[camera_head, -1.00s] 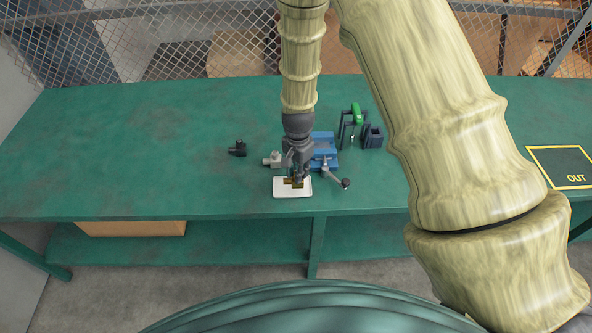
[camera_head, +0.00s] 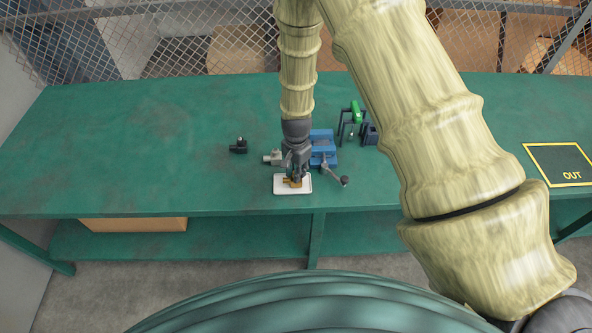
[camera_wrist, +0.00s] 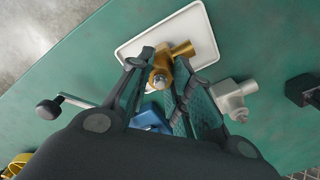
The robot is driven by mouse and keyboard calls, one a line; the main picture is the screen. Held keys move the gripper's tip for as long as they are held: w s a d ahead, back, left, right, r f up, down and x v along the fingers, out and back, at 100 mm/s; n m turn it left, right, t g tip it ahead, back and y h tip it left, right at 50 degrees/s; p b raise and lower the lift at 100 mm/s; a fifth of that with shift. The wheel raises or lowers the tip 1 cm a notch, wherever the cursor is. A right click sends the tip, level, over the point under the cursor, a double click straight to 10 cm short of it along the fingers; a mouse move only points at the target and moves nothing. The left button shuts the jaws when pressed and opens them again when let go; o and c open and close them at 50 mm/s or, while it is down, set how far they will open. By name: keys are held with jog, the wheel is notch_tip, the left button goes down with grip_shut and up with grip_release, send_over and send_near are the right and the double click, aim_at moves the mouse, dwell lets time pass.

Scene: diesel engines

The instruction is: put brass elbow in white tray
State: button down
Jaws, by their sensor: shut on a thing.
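The brass elbow (camera_head: 291,182) is between the fingers of my gripper (camera_head: 297,176), which is shut on it. In the wrist view the brass elbow (camera_wrist: 163,66) shows between the two fingertips of my gripper (camera_wrist: 160,82), with one end pointing right. The white tray (camera_head: 279,189) lies near the front edge of the green bench, and it also shows in the wrist view (camera_wrist: 140,45). The elbow is over the tray. I cannot tell whether it touches the tray's floor.
A blue vise (camera_head: 322,146) with a handle stands just behind the tray. A silver fitting (camera_head: 272,157) is close to its left. A black fitting (camera_head: 239,147) lies farther left. A green-topped stand (camera_head: 354,115) is at back right. The bench's left side is clear.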

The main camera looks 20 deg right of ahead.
jog(key=shift+f, duration=0.1)
jog(key=c, duration=1.3)
grip_release()
jog(key=shift+r+b, duration=1.9)
jog(key=shift+r, duration=4.2)
jog(key=s+d+f+n, duration=0.3)
jog(key=s+f+n, duration=0.2)
jog(key=s+f, duration=1)
jog(key=s+f+n, duration=0.3)
jog(key=s+f, duration=0.1)
jog(key=s, duration=0.6)
jog(key=s+f+n, duration=0.4)
jog(key=s+f, duration=0.1)
jog(key=s, duration=0.6)
jog(key=shift+a, duration=0.45)
